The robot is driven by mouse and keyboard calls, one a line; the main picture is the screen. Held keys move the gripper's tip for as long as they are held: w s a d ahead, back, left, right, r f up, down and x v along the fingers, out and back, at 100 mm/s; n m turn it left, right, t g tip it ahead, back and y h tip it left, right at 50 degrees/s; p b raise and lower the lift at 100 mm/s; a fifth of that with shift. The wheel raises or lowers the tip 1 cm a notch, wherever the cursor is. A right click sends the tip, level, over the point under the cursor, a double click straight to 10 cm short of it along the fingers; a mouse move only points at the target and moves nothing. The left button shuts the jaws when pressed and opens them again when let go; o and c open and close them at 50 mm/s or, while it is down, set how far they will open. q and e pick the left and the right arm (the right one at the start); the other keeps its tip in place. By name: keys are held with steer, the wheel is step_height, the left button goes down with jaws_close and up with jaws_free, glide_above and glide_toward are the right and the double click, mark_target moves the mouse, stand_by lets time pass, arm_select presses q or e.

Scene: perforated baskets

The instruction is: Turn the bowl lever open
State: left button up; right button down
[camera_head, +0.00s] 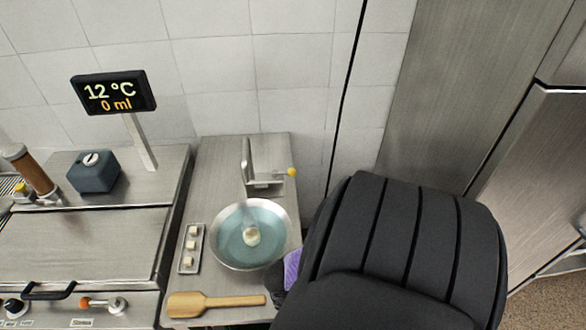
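A round metal bowl (220,245) with a blue-green inside stands on the narrow steel counter, with a pale round piece (251,235) near its middle. Behind it stands an upright metal bracket (248,160). A small yellow knob (292,172) sits at the bracket's right side; it may be the lever's end, but I cannot tell its position. A black arm part of mine fills the lower right and hides the counter's right edge. No gripper fingers show clearly. A purple patch and dark shapes beside the arm are too covered to identify.
A small tray with pale cubes (192,244) lies left of the bowl, and a wooden paddle (215,303) lies in front. At left are a steel appliance (80,240), a dark block (93,176) and a display (113,92) reading 12 °C, 0 ml. A tiled wall closes the back.

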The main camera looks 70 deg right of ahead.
steer(key=shift+s, duration=0.1)
stand_by(0.3)
steer(key=shift+c, duration=1.5)
jaws_free()
step_height(320, 180, up, 10)
steer(key=w+p, duration=0.2)
steer(key=p, duration=0.1)
steer(key=shift+a+f, duration=0.15)
steer(key=shift+a, duration=0.1)
